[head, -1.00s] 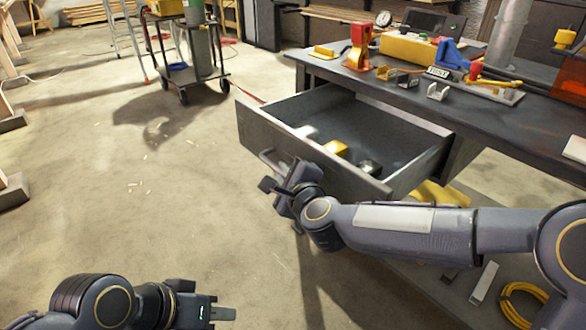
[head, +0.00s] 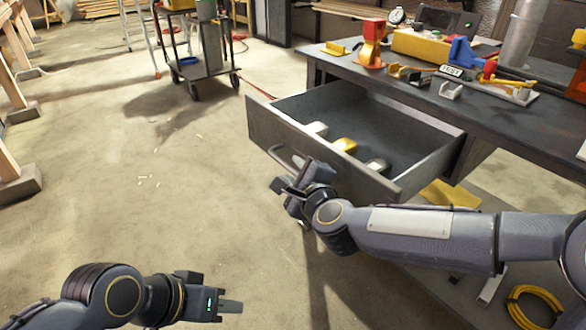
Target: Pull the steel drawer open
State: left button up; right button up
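The steel drawer (head: 322,157) stands well out from under the dark workbench (head: 420,92), its inside in view. Its bar handle (head: 281,156) is on the front panel, and the handle's right part is hidden by my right gripper. My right gripper (head: 294,181) is at the handle and appears shut around it; the fingertips are partly hidden. My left gripper (head: 229,306) is low over the floor at the bottom left, away from the drawer and empty. Its finger gap does not show clearly.
Tools and a red and yellow stand (head: 371,46) are on the bench. A wheeled cart (head: 203,62) stands at the back left. The floor left of the drawer is clear.

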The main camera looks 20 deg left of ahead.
jog(key=v, duration=0.6)
jog(key=shift+s+p, duration=0.15)
jog(key=shift+p, duration=0.25)
